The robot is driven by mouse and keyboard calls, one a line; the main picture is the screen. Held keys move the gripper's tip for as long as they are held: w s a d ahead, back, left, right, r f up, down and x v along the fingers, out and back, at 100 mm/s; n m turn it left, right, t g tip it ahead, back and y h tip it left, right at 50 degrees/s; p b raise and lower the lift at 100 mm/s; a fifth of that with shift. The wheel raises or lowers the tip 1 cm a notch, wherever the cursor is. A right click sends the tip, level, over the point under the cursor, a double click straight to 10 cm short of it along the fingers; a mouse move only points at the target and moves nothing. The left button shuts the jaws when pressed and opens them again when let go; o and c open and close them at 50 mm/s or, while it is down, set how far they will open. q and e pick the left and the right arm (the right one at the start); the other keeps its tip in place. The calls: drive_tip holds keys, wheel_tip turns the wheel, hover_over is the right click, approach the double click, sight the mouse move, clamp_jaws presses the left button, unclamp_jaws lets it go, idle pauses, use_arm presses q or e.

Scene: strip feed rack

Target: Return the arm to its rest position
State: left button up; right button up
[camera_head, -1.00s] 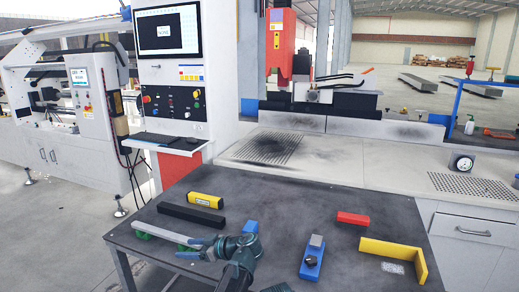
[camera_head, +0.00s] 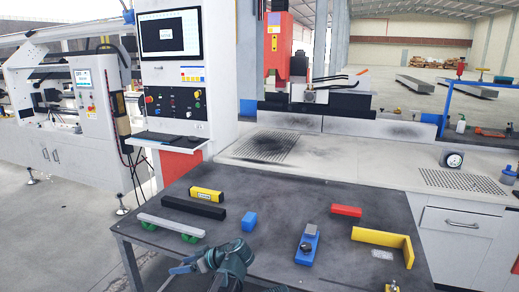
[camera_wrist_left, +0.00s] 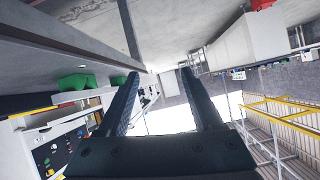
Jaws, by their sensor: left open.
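My left gripper (camera_head: 185,264) is low in the head view, at the near edge of the dark table (camera_head: 270,205), with its fingers pointing left. In the left wrist view its two dark fingers (camera_wrist_left: 159,76) are spread apart with nothing between them. A grey strip (camera_head: 171,224) lies on two green supports (camera_head: 190,238) at the table's left, apart from the gripper. The green supports also show in the left wrist view (camera_wrist_left: 78,82). My right gripper is not in view.
The table holds a black bar (camera_head: 194,207), a yellow block (camera_head: 206,194), a blue block (camera_head: 250,220), a blue fixture (camera_head: 307,245), a red block (camera_head: 346,210) and a yellow angle piece (camera_head: 380,238). A control cabinet (camera_head: 170,85) and white bench (camera_head: 340,165) stand behind.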

use_arm(q)
drive_tip(key=s+d+f+m+g+h, duration=0.2)
drive_tip(key=s+d+f+m+h, duration=0.1)
drive_tip(key=s+f+m+h, duration=0.4)
drive_tip(key=s+d+f+m+g+h, duration=0.1)
drive_tip(key=s+d+f+m+h, duration=0.3)
drive_tip(key=s, duration=0.5)
drive_tip(key=s+d+r+m+p, duration=0.1)
drive_tip(key=s+d+r+p, duration=0.1)
drive_tip(key=r+p, duration=0.5)
drive_tip(key=s+d+r+m+p, duration=0.1)
drive_tip(key=d+r+m+p, duration=0.1)
drive_tip(key=d+r+p, duration=0.3)
drive_tip(key=s+d+r+m+g+p, duration=0.1)
drive_tip(key=s+d+r+m+p, duration=0.1)
drive_tip(key=r+p, duration=0.7)
drive_tip(key=shift+s+d+r+y+p, duration=0.25)
drive_tip(key=shift+s+d+y+p, duration=0.1)
drive_tip(key=shift+d, duration=0.45)
